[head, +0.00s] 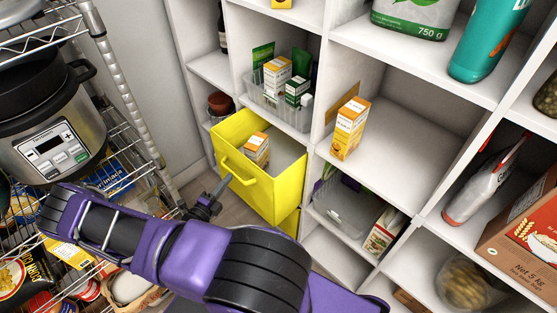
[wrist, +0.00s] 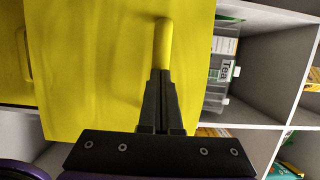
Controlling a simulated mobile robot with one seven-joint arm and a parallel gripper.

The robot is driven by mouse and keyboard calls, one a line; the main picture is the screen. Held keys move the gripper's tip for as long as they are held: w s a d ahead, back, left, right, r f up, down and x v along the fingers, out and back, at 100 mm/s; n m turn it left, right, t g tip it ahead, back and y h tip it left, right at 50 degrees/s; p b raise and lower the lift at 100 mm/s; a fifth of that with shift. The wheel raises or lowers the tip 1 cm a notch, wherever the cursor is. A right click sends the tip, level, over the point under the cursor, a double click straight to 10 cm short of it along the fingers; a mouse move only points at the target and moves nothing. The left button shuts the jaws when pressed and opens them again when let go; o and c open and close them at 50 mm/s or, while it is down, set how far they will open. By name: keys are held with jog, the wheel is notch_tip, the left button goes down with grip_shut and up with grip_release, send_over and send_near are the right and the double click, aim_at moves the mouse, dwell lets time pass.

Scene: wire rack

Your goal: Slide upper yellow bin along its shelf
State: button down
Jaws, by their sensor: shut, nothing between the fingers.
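The upper yellow bin (head: 274,193) juts out of its cubby in the white shelf unit, with an orange-and-white box (head: 257,148) inside. Its yellow handle (head: 238,171) is on the front face. In the wrist view the bin's front (wrist: 95,60) fills much of the picture, with the handle (wrist: 163,45) near its right side. My gripper (head: 226,181) is in front of the bin, by the handle. In the wrist view my gripper (wrist: 160,73) is shut and empty, its tips overlapping the near end of the handle; I cannot tell whether they touch.
A lower yellow bin (head: 292,225) shows partly below; another handle (wrist: 28,55) shows at the left of the wrist view. A clear bin with boxes (head: 279,104) sits in the cubby above. A wire rack (head: 130,95) with a cooker (head: 45,130) stands close on the left.

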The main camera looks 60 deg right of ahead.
aim_at(241, 171)
jog(key=shift+s+d+b, duration=0.2)
jog(key=shift+s+d, duration=0.35)
jog(key=shift+d, duration=1.65)
jog(key=shift+s+d+b, duration=0.25)
jog(key=shift+s+d, duration=0.3)
jog(key=shift+d, duration=1.65)
jog(key=shift+s+d+b, duration=0.2)
jog(key=shift+s+d, duration=0.35)
jog(key=shift+d, duration=1.65)
jog(key=shift+w+a, duration=0.3)
jog(key=shift+a, duration=0.9)
jog(key=shift+w+a, duration=0.3)
jog(key=shift+a, duration=0.85)
jog(key=shift+w+a, duration=0.3)
jog(key=shift+a, duration=0.9)
